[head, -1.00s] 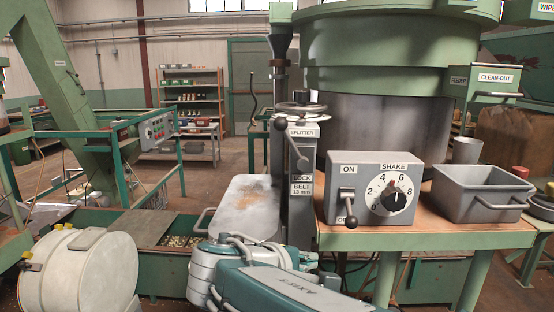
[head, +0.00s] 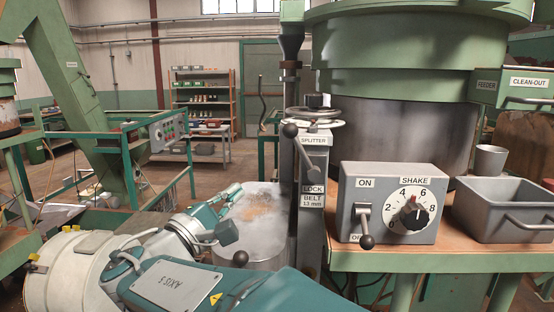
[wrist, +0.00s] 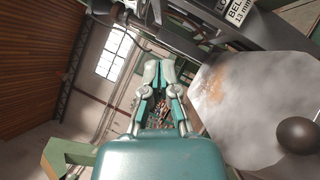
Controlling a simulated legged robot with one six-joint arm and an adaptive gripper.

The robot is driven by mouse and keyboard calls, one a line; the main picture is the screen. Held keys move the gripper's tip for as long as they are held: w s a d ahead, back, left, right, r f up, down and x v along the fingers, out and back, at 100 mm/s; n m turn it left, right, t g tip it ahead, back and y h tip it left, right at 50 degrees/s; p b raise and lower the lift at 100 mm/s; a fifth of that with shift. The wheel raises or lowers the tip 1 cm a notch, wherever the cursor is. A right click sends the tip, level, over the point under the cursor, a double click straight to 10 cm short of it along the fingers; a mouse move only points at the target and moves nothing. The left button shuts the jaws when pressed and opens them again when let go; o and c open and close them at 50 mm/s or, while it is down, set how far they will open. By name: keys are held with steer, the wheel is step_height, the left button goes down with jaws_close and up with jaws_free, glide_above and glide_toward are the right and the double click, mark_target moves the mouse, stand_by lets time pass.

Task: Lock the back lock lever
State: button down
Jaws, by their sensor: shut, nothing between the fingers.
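The grey splitter post (head: 312,222) carries a LOCK label in the head view. A lever with a dark ball knob (head: 290,131) is on its upper part, below the handwheel (head: 315,113), with its rod slanting down. I cannot tell whether this is the back lever. Another dark ball knob (head: 240,258) shows low in front of the metal tray; a dark ball is also close at the right in the wrist view (wrist: 297,135). My gripper (wrist: 159,63) is shut and empty, its fingertips apart from the knobs in the wrist view. The post's lower part is partly hidden by my arm.
The metal tray (head: 262,196) lies left of the post. The control box (head: 388,202) with its SHAKE dial and switch lever stands right of it, beside a grey bin (head: 510,210) and cup (head: 489,160). A green frame (head: 125,148) stands at left.

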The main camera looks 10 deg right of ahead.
mark_target(296, 145)
steer(key=s+d+r+x, duration=0.1)
steer(key=s+x, duration=0.1)
steer(key=x, duration=1)
steer(key=shift+d, duration=0.6)
steer(key=shift+d+r+m+g, duration=0.3)
steer(key=shift+r+m+g, duration=0.25)
steer(key=shift+m, duration=0.35)
steer(key=shift+d+r+m+g, duration=0.25)
steer(key=shift+m+g, duration=0.1)
steer(key=shift+m, duration=0.25)
steer(key=d+m, duration=0.1)
steer(key=d+r+m+g+y, duration=0.1)
steer(key=m, duration=0.1)
steer(key=shift+s+y, duration=0.3)
steer(key=shift+s, duration=0.05)
steer(key=d+m+y, duration=0.1)
steer(key=s+d+m+g+y, duration=0.1)
steer(key=m, duration=0.1)
steer(key=shift+d+r+g, duration=0.15)
steer(key=shift+d+g, duration=0.15)
steer(key=shift+d+y, duration=0.3)
steer(key=shift+d, duration=0.05)
steer(key=shift+s+d, duration=0.1)
